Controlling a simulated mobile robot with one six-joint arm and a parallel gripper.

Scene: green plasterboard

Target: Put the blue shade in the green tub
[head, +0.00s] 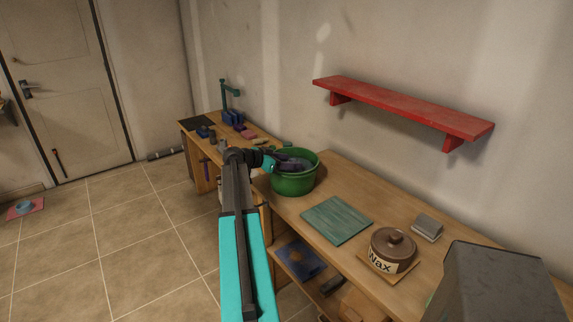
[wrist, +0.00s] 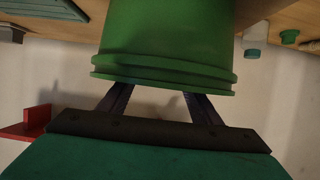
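The green tub (head: 295,184) stands on the wooden workbench, and its outer side and rim fill the top middle of the wrist view (wrist: 165,50). My gripper (head: 288,163) reaches over the tub's rim. In the wrist view its two dark fingers stand apart and pass behind the rim, so their tips are hidden. Dark bluish-purple shapes show inside the tub in the head view; I cannot tell fingers from a shade there. I cannot clearly pick out the blue shade. A small blue round thing (head: 24,207) lies on a pink mat on the floor at far left.
On the bench's near part are a teal board (head: 337,219), a brown wax pot (head: 392,250) and a grey block (head: 428,227). Blue items (head: 233,118) and a green stand (head: 230,92) are at the far end. A red shelf (head: 400,105) juts from the wall above.

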